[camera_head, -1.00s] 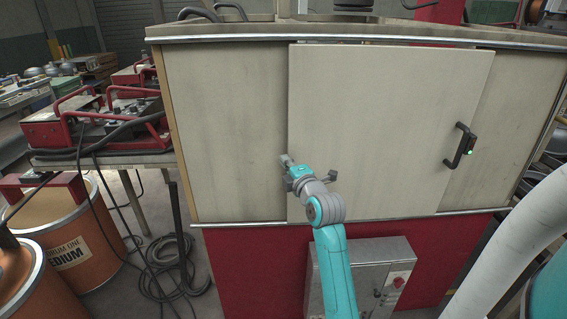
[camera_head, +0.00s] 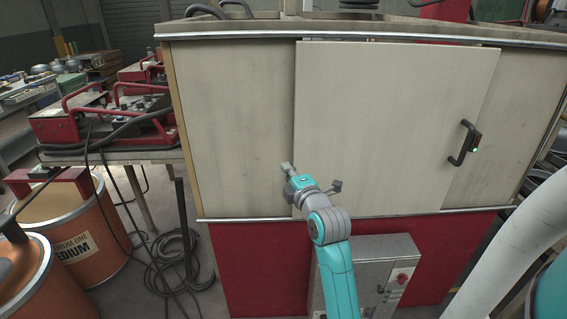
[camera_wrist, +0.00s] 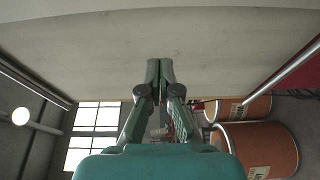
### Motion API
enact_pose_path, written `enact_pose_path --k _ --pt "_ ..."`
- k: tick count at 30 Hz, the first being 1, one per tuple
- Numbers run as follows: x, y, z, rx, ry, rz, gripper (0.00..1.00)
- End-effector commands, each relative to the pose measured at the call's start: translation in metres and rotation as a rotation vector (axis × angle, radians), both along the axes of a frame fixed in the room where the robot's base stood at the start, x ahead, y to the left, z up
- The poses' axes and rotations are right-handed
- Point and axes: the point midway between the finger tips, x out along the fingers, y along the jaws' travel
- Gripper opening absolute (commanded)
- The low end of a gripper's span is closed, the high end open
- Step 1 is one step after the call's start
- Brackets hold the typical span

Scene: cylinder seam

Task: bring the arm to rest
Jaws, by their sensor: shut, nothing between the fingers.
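My gripper (camera_head: 287,168) is at the end of my teal and grey arm, in front of the cream cabinet (camera_head: 235,130), near the left edge of its sliding door (camera_head: 390,125). In the wrist view my gripper (camera_wrist: 160,68) has its two fingers together, with nothing between them. The cream panel (camera_wrist: 160,30) fills the top of that view beyond the fingertips. Whether the fingertips touch it cannot be told. The door's black handle (camera_head: 464,143), with a small green light, is far to the right of my gripper.
A grey control box (camera_head: 375,270) with a red knob stands below the cabinet. Orange drums (camera_head: 80,235) and coiled cables (camera_head: 172,262) are on the floor at left. A table with red-framed machines (camera_head: 105,115) stands behind them. A thick pale hose (camera_head: 510,240) crosses the right side.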

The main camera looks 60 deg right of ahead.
Motion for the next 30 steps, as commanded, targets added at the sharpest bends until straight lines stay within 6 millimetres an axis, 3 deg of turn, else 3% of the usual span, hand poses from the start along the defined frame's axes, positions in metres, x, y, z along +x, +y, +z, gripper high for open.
enact_pose_path --k 7,20,23,30 --pt "-0.023 0.016 0.000 0.001 0.000 0.002 0.00" --pt "-0.027 0.024 -0.007 0.019 -0.005 0.008 0.00" --pt "-0.028 0.041 -0.025 0.074 -0.024 0.022 0.00" --pt "-0.042 0.112 -0.091 0.304 -0.105 0.076 0.00"
